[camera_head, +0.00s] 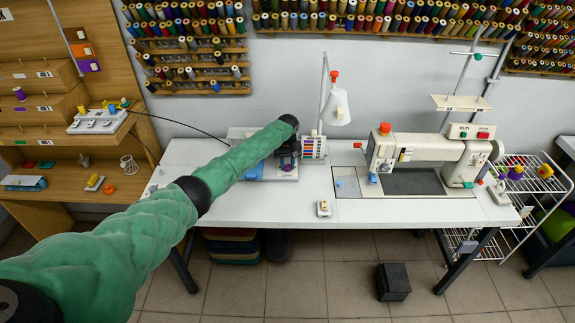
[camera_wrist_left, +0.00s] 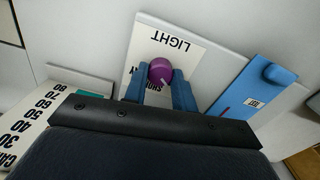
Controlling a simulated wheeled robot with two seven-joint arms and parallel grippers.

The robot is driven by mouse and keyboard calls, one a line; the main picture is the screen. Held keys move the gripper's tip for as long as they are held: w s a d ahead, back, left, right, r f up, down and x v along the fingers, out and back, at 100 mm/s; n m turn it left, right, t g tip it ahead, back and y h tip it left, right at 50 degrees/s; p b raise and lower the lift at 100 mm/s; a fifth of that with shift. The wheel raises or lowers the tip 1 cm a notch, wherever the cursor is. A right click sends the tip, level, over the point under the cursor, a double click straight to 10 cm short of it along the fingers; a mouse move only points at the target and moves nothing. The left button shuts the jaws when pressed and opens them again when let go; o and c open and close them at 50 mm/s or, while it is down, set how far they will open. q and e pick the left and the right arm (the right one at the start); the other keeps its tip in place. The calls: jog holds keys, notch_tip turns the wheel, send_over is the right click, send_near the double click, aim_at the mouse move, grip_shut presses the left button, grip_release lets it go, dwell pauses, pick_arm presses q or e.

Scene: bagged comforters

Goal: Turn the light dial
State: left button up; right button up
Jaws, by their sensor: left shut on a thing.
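The light dial (camera_wrist_left: 160,71) is a round purple knob on a white plate (camera_wrist_left: 190,47) marked "LIGHT", which appears upside down in the left wrist view. My left gripper (camera_wrist_left: 157,84) has its two blue fingers on either side of the knob and is shut on it. In the head view my green left arm reaches across the white table (camera_head: 250,201) to the left gripper (camera_head: 287,161) at the back, left of the lamp. The arm and gripper hide the dial there. My right gripper is not in view.
A white lamp (camera_head: 336,108) stands just right of the gripper, with a sewing machine (camera_head: 430,148) farther right. A blue part (camera_wrist_left: 245,88) and a numbered white scale (camera_wrist_left: 40,120) flank the dial. The table's front left is clear.

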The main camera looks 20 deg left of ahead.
pick_arm(q)
jog(key=shift+m, duration=1.2)
jog(key=shift+m+b, duration=0.4)
jog(key=shift+m, duration=0.5)
jog(key=m, duration=0.2)
jog(key=shift+m, duration=0.4)
jog(key=m+b, duration=0.1)
jog(key=m, duration=0.2)
jog(key=shift+w+r+m, duration=0.1)
jog(key=shift+m, duration=0.2)
jog(key=m+b, duration=0.1)
jog(key=m, duration=0.2)
jog(key=shift+m, duration=0.3)
jog(key=m, duration=0.2)
jog(key=shift+m+b, duration=0.3)
jog(key=shift+m, duration=0.1)
jog(key=shift+r+m, duration=0.1)
jog(key=shift+m, duration=0.8)
jog(key=shift+m+b, duration=0.55)
jog(key=shift+m, duration=0.55)
jog(key=shift+r+m, duration=0.1)
jog(key=shift+m, duration=0.6)
jog(key=shift+a+m, duration=0.1)
jog(key=shift+m, duration=0.2)
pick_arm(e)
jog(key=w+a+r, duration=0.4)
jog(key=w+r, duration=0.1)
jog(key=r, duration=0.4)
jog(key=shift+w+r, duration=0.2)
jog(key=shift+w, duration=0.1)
